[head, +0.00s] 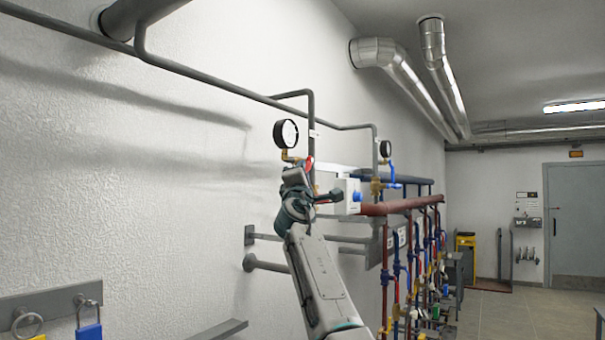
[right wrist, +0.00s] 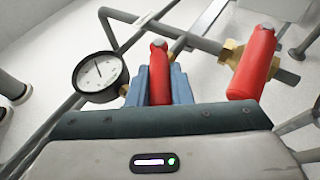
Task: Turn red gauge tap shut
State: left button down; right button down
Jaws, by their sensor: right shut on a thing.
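The red gauge tap (right wrist: 158,75) is a red lever handle beside a round white-faced gauge (right wrist: 98,75) in the right wrist view. My right gripper (right wrist: 158,90) has its blue-grey fingers on both sides of this handle and is shut on it. The handle's top sticks up past the fingers; its lower end and the valve body are mostly hidden. In the head view, the gauge (head: 286,133) stands above my right gripper (head: 297,176), and a bit of red (head: 309,163) shows at the fingers. My left gripper is not in view.
A second red handle (right wrist: 255,60) on a brass fitting stands close on the right in the right wrist view. Another gauge (head: 385,149) is farther along the wall. A red pipe (head: 400,206) and several valves line the wall; the floor (head: 500,318) at right is clear.

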jog(key=shift+f, duration=0.2)
jog(key=c, duration=1.4)
grip_release()
jog(key=shift+o, duration=0.5)
jog(key=shift+r, duration=0.1)
jog(key=shift+s+a+f+b, duration=0.1)
jog(key=shift+s+f+b, duration=0.35)
jog(key=shift+b, duration=0.2)
jog(key=b+v, duration=0.9)
jog(key=shift+s, duration=0.3)
